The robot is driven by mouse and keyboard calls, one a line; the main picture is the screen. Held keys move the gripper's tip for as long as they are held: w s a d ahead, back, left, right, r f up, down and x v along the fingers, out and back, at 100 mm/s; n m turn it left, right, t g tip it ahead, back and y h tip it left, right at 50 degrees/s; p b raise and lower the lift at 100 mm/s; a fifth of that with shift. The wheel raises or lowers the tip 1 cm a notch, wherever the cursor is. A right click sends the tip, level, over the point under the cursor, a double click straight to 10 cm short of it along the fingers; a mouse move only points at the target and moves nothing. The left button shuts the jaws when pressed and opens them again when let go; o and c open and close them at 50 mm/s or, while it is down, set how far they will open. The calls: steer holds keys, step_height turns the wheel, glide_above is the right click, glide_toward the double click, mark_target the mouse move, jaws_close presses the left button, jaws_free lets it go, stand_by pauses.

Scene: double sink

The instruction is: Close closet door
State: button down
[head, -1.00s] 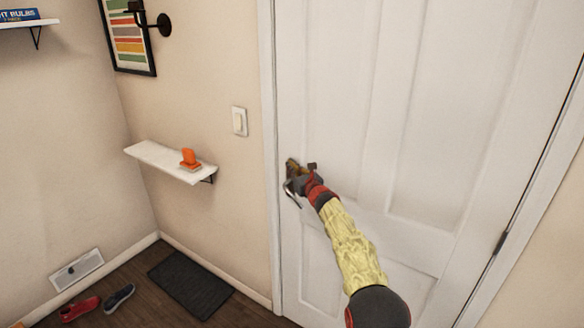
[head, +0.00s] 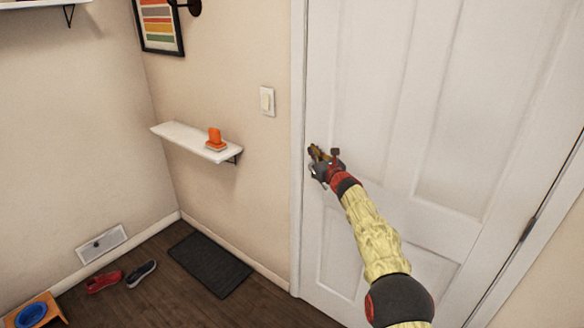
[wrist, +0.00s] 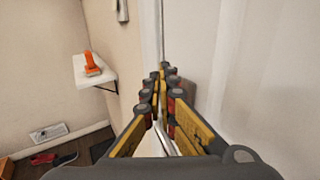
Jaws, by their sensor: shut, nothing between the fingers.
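The white panelled closet door (head: 440,130) fills the right of the head view. It sits in its white frame, and its left edge lies close along the left jamb (head: 298,150). My gripper (head: 318,160) is at the left edge of the door, around handle height. It is shut and empty. In the wrist view my gripper (wrist: 162,85) points along the seam between the door (wrist: 250,65) and the frame. A silvery lever, likely the handle, shows partly below the fingers; most of it is hidden. I cannot tell whether the fingers touch the door.
A white wall shelf (head: 195,141) with an orange object (head: 215,140) is left of the door, below a light switch (head: 267,101). A dark mat (head: 210,264), shoes (head: 141,272) and an orange stand with a blue bowl (head: 32,314) are on the floor.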

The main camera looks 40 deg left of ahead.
steer(key=s, duration=0.9)
steer(key=shift+s, duration=0.3)
steer(key=shift+r, duration=0.1)
